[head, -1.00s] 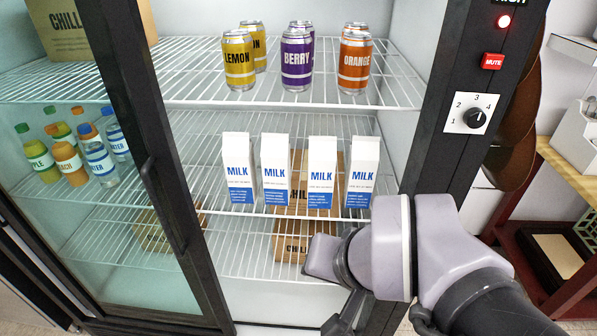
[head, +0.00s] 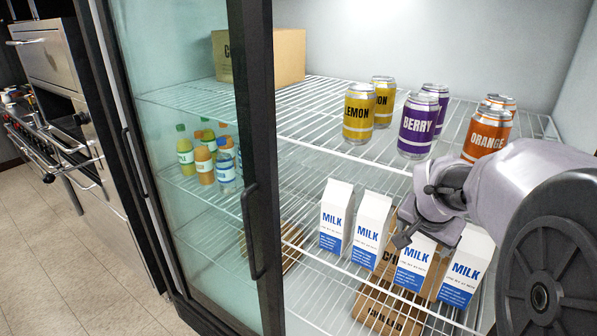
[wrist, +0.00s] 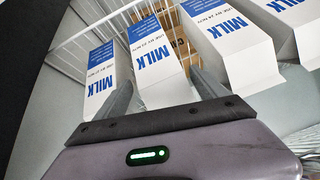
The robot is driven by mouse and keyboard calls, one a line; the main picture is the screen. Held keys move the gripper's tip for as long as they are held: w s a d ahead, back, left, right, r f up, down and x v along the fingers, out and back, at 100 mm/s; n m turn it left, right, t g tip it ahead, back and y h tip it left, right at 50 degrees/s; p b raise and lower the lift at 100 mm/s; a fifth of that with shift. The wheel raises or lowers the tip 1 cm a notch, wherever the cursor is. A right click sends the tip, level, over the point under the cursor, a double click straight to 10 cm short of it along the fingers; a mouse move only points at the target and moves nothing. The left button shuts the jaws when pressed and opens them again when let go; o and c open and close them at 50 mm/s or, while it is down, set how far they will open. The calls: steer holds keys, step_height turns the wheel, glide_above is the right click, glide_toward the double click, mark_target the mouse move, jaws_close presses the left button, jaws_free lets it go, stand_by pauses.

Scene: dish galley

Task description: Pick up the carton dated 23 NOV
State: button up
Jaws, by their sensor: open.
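Four white-and-blue milk cartons stand upright in a row on a wire shelf in the head view: the first (head: 336,217), second (head: 370,231), third (head: 413,264) and rightmost (head: 466,268). Their use-by dates are too small to read surely. My gripper (head: 408,217) is at the third carton, covering its top. The wrist view is upside down. There, the open jaws (wrist: 162,78) frame the third carton (wrist: 157,58), with a finger towards either side. The rightmost carton (wrist: 101,76) is on the left there. I cannot tell whether the fingers touch a carton.
Above are lemon cans (head: 359,113), berry cans (head: 418,126) and orange cans (head: 486,133) on an upper wire shelf (head: 330,150). Cardboard boxes (head: 380,305) are below the cartons. The glass door frame (head: 262,190) stands left of them. Bottles (head: 205,164) show behind the glass.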

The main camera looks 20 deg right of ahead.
mark_target(414, 261)
steer(key=b+x, duration=0.1)
steer(key=x, duration=0.4)
steer(key=shift+w+d+f+b, duration=0.1)
steer(key=shift+w+d+b, duration=0.1)
steer(key=shift+b, duration=0.2)
steer(key=shift+a, duration=0.1)
steer(key=shift+c, duration=0.9)
jaws_close()
